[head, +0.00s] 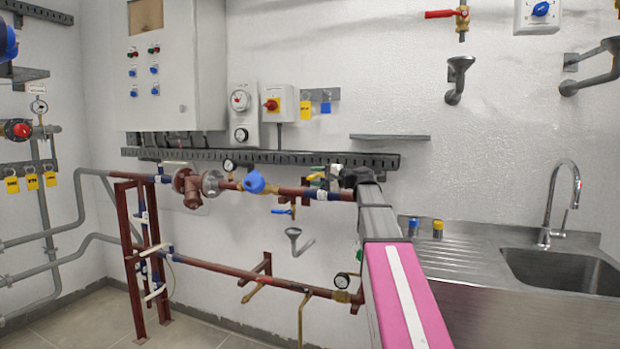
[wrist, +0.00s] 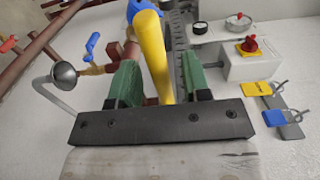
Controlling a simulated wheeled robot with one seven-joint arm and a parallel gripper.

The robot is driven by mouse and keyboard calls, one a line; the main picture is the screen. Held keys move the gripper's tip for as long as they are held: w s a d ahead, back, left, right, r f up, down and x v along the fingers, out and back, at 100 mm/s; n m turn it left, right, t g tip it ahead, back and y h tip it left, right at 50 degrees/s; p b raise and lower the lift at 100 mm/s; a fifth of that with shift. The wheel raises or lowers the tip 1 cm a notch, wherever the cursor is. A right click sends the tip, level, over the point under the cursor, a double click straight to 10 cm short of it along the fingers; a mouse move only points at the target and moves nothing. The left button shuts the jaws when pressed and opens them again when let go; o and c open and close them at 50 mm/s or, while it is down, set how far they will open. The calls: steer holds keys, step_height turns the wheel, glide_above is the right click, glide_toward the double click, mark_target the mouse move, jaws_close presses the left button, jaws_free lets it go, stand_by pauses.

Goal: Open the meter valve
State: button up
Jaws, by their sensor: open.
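A yellow lever handle (wrist: 154,55) stands between the two green fingers of my gripper (wrist: 160,64) in the wrist view. My gripper is open, with a gap visible on the right side of the lever; whether the left finger touches it I cannot tell. In the head view the yellow lever (head: 316,177) shows small on the upper pipe, just left of my gripper (head: 332,174). A blue rounded part (head: 254,183), perhaps a meter, sits on the same pipe further left. No label marks the meter valve. My arm hides the pipe's right end.
A dark slotted rail (head: 262,156) runs above the pipe. A red-switch box (head: 279,103) and padlocks (head: 305,110) hang above it. A blue-lever valve (head: 283,211) and grey funnel (head: 295,240) are below. A sink (head: 565,270) stands right.

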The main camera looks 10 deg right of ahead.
steer(key=shift+x, duration=1.3)
steer(key=shift+c, duration=0.3)
jaws_close()
